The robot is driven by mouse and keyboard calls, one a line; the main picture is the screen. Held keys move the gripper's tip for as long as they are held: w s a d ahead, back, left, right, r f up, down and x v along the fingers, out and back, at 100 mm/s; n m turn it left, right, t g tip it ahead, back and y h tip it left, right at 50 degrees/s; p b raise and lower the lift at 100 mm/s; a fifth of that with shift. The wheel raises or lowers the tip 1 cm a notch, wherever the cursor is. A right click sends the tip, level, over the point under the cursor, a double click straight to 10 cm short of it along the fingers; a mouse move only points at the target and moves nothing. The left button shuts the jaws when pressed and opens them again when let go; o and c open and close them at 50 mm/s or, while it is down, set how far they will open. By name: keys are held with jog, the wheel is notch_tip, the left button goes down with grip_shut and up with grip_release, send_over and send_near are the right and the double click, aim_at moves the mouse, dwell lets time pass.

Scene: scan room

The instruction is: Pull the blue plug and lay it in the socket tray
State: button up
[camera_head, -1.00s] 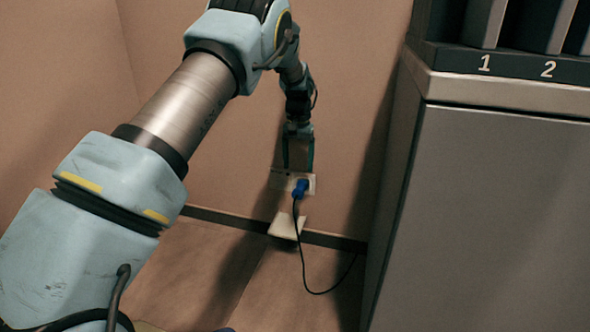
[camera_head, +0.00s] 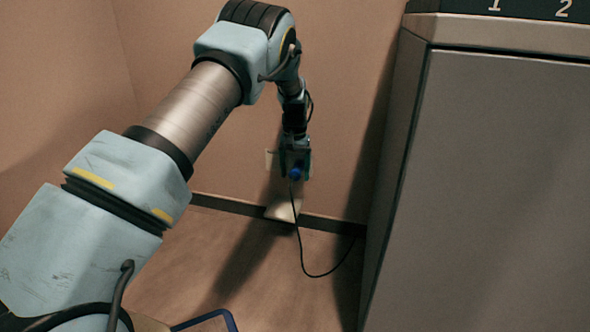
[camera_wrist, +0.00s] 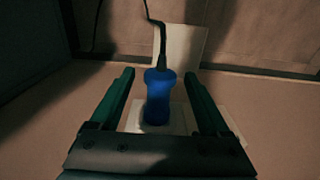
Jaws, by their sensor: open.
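The blue plug (camera_head: 295,174) sits at the white wall plate (camera_head: 270,160), with its black cord hanging down to the floor. In the wrist view the plug (camera_wrist: 158,97) stands out from the plate (camera_wrist: 178,121) between my two green fingers. My gripper (camera_wrist: 160,90) is open, one finger on each side of the plug with a gap to both. In the head view my gripper (camera_head: 295,160) covers most of the plate. A pale tray-like piece (camera_head: 283,211) is low at the wall below the plate; it also shows in the wrist view (camera_wrist: 182,48).
A grey cabinet (camera_head: 490,190) with a dark numbered top stands close on the right. The black cord (camera_head: 305,270) loops over the floor toward it. A blue tubular edge (camera_head: 210,318) shows at the bottom. The brown floor (camera_head: 240,260) is otherwise clear.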

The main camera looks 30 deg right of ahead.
jog(key=shift+c, duration=0.2)
grip_shut()
dwell(0.3)
jog(key=shift+s+a+r, duration=0.1)
jog(key=shift+s+a, duration=0.05)
jog(key=shift+s, duration=0.05)
jog(key=shift+s+a+p, duration=0.45)
jog(key=shift+s+a, duration=0.05)
jog(key=shift+s, duration=0.1)
jog(key=shift+s+a+p, duration=0.6)
jog(key=shift+s+a, duration=0.3)
jog(key=shift+a, duration=0.05)
jog(key=shift+s+a, duration=0.1)
dwell(0.3)
